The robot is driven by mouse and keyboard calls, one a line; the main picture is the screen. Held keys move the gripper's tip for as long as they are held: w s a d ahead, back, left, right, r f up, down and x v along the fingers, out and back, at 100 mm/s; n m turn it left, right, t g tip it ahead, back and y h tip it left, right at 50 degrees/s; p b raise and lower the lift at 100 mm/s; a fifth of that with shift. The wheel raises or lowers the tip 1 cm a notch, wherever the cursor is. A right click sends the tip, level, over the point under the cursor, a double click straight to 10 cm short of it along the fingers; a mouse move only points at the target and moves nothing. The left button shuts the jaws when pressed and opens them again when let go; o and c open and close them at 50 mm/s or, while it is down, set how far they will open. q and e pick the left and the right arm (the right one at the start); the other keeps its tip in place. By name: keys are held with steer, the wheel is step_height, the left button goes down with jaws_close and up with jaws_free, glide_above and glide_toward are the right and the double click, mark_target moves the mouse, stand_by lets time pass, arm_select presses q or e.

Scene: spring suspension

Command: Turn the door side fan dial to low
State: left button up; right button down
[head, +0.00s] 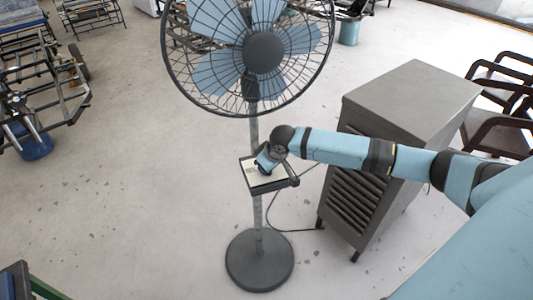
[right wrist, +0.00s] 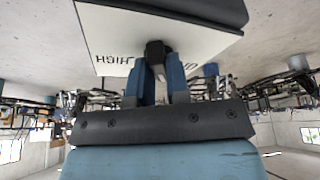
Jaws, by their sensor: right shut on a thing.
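The fan (head: 262,52) stands on a round dark base (head: 259,260). Its control box (head: 266,183) with a pale face sits partway up the pole. My right arm reaches in from the right, and my right gripper (head: 265,165) is at the box face, covering the dial in the head view. In the right wrist view the pale panel (right wrist: 120,30) is upside down. My right gripper (right wrist: 159,68) has its blue fingers shut on the black dial (right wrist: 158,48). "HIGH" reads to the left of the dial; a label to the right is mostly hidden by a finger. My left gripper is not in view.
A grey louvred cabinet (head: 410,105) stands right of the fan, under my right arm. A cable runs across the floor between them. Dark chairs (head: 500,125) stand at the far right, and a metal frame (head: 40,85) is at the left. The floor left of the fan is clear.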

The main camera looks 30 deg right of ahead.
steer(key=m+p, duration=0.1)
steer(key=p, duration=0.1)
steer(key=m+h+p, duration=0.1)
steer(key=m+p, duration=0.1)
steer(key=shift+a+r+p, duration=0.1)
steer(key=shift+r+p, duration=0.15)
steer(key=shift+p, duration=0.05)
steer(key=shift+f+m+h+p, duration=0.1)
steer(key=shift+m+h+p, duration=0.2)
steer(key=shift+m+p, duration=0.4)
arm_select(q)
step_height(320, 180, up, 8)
steer(key=p, duration=0.1)
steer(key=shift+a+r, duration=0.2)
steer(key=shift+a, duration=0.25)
arm_select(e)
steer(key=shift+f+m, duration=0.1)
steer(key=shift+m, duration=0.4)
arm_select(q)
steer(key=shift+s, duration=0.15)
arm_select(e)
steer(key=shift+f+h, duration=0.1)
steer(key=shift+h, duration=0.2)
